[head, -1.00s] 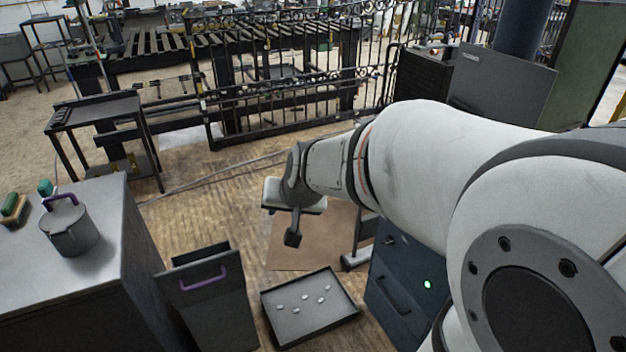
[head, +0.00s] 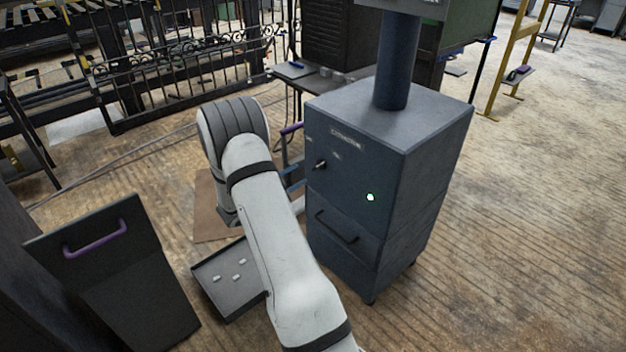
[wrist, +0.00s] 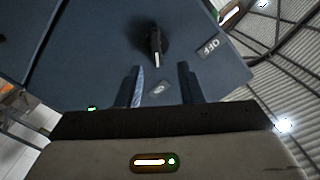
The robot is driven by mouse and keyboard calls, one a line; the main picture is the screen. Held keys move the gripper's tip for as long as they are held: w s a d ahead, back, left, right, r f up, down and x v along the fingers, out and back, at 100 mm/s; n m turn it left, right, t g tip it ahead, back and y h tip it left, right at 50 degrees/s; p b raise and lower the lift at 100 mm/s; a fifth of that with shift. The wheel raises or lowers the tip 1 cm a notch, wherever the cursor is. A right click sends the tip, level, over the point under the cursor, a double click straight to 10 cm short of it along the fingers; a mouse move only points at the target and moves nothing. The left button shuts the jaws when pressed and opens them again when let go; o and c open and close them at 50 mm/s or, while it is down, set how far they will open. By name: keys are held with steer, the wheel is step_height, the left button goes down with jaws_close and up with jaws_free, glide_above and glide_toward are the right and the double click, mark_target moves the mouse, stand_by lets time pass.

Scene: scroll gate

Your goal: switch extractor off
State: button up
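The extractor (head: 388,150) is a dark blue cabinet with a thick duct rising from its top. Its black rotary knob (head: 320,164) is on the front face, and a green light (head: 370,197) is lit lower right of it. In the wrist view the knob (wrist: 153,40) has a white pointer line aimed down the picture, towards a small label (wrist: 158,89) that seems to read ON. An OFF label (wrist: 211,47) is to its right. My gripper (wrist: 160,68) is open and empty, its two fingers apart just short of the knob. In the head view my arm hides the fingers.
A drawer handle (head: 336,227) juts from the cabinet below the knob. A shallow tray (head: 212,291) with small pale pieces lies on the floor left of it. A dark bin with a purple handle (head: 95,238) stands further left. Floor right of the cabinet is clear.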

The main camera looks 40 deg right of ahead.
mark_target(316, 167)
steer(key=d+b, duration=0.1)
steer(key=d, duration=0.6)
steer(key=shift+w+d+f+b, duration=0.1)
steer(key=shift+d+f+b, duration=0.05)
steer(key=shift+d+b, duration=0.25)
jaws_close()
steer(key=shift+a, duration=0.15)
